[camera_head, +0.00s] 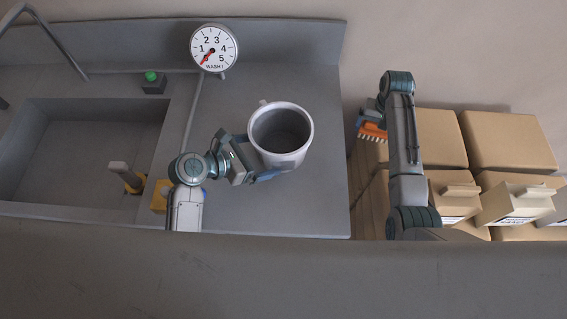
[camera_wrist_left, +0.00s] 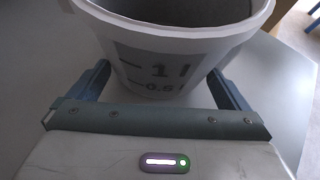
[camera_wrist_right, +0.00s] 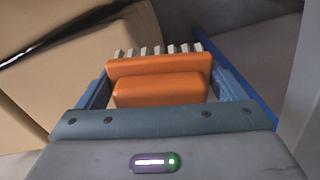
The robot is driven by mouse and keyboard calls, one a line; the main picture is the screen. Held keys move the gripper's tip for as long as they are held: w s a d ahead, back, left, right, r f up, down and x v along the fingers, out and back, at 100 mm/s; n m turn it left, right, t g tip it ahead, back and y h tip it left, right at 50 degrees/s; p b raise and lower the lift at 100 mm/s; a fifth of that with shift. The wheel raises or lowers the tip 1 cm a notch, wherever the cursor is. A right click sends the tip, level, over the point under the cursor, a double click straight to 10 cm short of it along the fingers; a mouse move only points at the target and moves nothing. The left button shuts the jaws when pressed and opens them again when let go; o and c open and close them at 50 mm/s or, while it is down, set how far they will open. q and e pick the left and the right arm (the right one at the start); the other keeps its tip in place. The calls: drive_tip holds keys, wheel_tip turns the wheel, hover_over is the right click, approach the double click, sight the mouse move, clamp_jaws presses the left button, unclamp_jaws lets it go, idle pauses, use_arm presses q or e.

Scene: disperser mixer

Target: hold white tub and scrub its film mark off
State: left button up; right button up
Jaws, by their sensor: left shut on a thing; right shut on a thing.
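The white tub (camera_head: 281,157) is upright over the grey counter, with its open top and grey inside facing up. My left gripper (camera_head: 264,173) is shut on its near side. The left wrist view shows the tub wall (camera_wrist_left: 190,50) with dark scale marks between my fingers (camera_wrist_left: 160,80). I cannot make out a film mark. My right gripper (camera_head: 371,113) is shut on an orange brush (camera_head: 373,132), off to the right of the tub and apart from it. The right wrist view shows the brush (camera_wrist_right: 160,80) with its pale bristles pointing away.
A round dial (camera_head: 214,47) marked WASH stands at the back of the counter (camera_head: 315,200). A sink (camera_head: 75,150) with a tap is at left, near a green button (camera_head: 151,76) and a yellow-based handle (camera_head: 130,180). Cardboard boxes (camera_head: 508,140) fill the right.

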drive_tip(key=shift+r, duration=3.5)
use_arm(q)
drive_tip(key=o, duration=0.5)
drive_tip(key=shift+r, duration=0.1)
use_arm(e)
drive_tip(key=shift+r, duration=0.1)
use_arm(q)
drive_tip(key=shift+r+p, duration=0.55)
drive_tip(key=shift+p, duration=0.75)
use_arm(e)
drive_tip(key=shift+r, duration=1.15)
use_arm(q)
drive_tip(key=shift+a, duration=0.1)
drive_tip(key=shift+s+a+r, duration=0.1)
drive_tip(key=shift+s+a, duration=0.1)
drive_tip(key=shift+a, duration=0.05)
drive_tip(key=v, duration=1.1)
